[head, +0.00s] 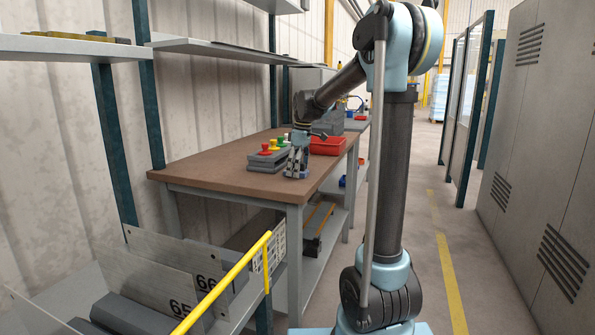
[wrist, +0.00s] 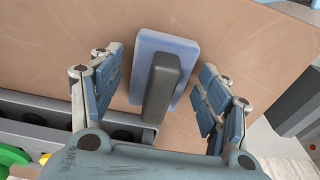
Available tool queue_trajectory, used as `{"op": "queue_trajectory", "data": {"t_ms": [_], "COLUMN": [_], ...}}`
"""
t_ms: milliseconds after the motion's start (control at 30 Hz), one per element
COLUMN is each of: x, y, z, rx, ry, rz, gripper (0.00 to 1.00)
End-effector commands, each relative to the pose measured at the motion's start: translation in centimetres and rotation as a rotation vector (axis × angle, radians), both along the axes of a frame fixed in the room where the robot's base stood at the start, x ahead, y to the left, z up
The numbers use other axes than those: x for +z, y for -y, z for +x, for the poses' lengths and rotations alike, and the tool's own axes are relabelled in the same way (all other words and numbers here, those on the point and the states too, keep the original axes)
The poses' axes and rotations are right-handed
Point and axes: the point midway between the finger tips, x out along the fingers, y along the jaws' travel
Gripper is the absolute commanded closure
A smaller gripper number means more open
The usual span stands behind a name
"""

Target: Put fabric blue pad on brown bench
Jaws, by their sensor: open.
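The blue pad (wrist: 165,42) is a light blue rectangular block with a dark grey grip (wrist: 162,88) on top. In the wrist view it lies flat on the brown bench (wrist: 60,60), close to the edge of a grey holder. My gripper (wrist: 162,88) is open, with one finger on each side of the pad and a gap to both. In the head view my gripper (head: 296,172) points down at the near right part of the brown bench (head: 215,172). The pad is not clearly seen in the head view because the gripper covers that spot.
A grey holder (wrist: 60,118) with round holes lies left of the pad; in the head view the grey holder (head: 266,160) carries coloured knobs. A red bin (head: 328,146) stands behind my gripper. The bench's left part is clear. A shelf (head: 215,48) hangs above.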

Motion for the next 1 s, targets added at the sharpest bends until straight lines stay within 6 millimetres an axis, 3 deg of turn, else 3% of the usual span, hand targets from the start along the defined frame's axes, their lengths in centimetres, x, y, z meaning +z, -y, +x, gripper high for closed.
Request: {"op": "queue_trajectory", "data": {"t_ms": [267,700,1000], "x": [1.6,9.3,11.9], "y": [0.2,1.2,1.5], "z": [-0.1,-0.4,-0.5], "rx": [-0.001,-0.002,-0.002], "ry": [0.0,0.0,0.0], "rz": [0.0,0.0,0.0], "gripper": [0.31,0.31,0.31]}}
